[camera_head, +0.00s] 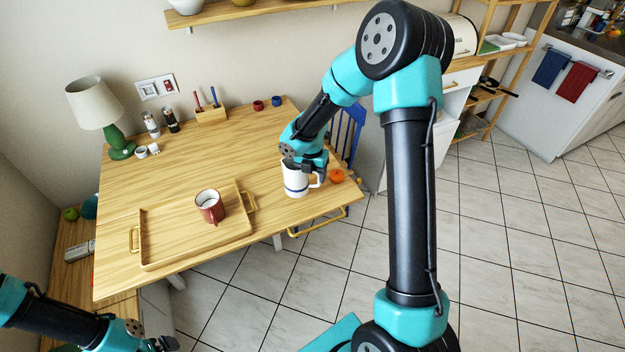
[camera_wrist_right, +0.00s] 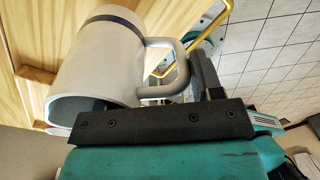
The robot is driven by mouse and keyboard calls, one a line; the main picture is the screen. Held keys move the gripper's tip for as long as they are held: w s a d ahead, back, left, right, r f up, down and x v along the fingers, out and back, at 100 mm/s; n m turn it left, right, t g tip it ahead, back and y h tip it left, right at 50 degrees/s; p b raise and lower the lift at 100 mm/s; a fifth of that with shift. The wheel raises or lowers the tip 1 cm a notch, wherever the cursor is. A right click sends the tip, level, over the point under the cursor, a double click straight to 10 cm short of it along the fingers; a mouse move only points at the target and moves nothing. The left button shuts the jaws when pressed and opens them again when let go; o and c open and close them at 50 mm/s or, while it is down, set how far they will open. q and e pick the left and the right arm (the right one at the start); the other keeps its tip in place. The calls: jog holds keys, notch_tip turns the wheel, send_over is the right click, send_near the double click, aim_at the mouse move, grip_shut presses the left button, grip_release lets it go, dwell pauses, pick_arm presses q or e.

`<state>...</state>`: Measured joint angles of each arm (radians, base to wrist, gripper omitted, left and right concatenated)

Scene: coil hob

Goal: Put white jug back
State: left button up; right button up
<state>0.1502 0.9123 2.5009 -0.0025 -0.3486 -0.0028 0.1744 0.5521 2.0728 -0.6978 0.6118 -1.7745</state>
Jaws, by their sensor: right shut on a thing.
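The white jug (camera_head: 296,181) with a blue band is near the right end of the wooden table, upright in the head view. My right gripper (camera_head: 312,168) is above and behind it and shut on it at the handle side. In the right wrist view the jug (camera_wrist_right: 98,62) fills the upper left, with its handle (camera_wrist_right: 172,72) by the gripper finger (camera_wrist_right: 208,78). I cannot tell whether its base touches the table. My left gripper (camera_head: 163,343) is at the bottom left edge, away from the jug; its opening is unclear.
A wooden tray (camera_head: 165,248) with brass handles holds a red mug (camera_head: 209,207), left of the jug. An orange fruit (camera_head: 337,176) lies just right of the jug. A green lamp (camera_head: 118,135), shakers and a pen holder (camera_head: 211,115) stand at the back. The table's middle (camera_head: 200,155) is clear.

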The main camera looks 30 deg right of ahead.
jog(key=shift+w+d, duration=0.2)
jog(key=shift+w, duration=0.05)
jog(key=shift+w+f, duration=0.1)
jog(key=shift+f, duration=1.7)
jog(key=o, duration=1.4)
jog(key=shift+f, duration=0.1)
jog(key=shift+o, duration=0.2)
notch_tip(320, 180, up, 12)
jog(key=shift+w, duration=0.2)
jog(key=shift+a, duration=0.1)
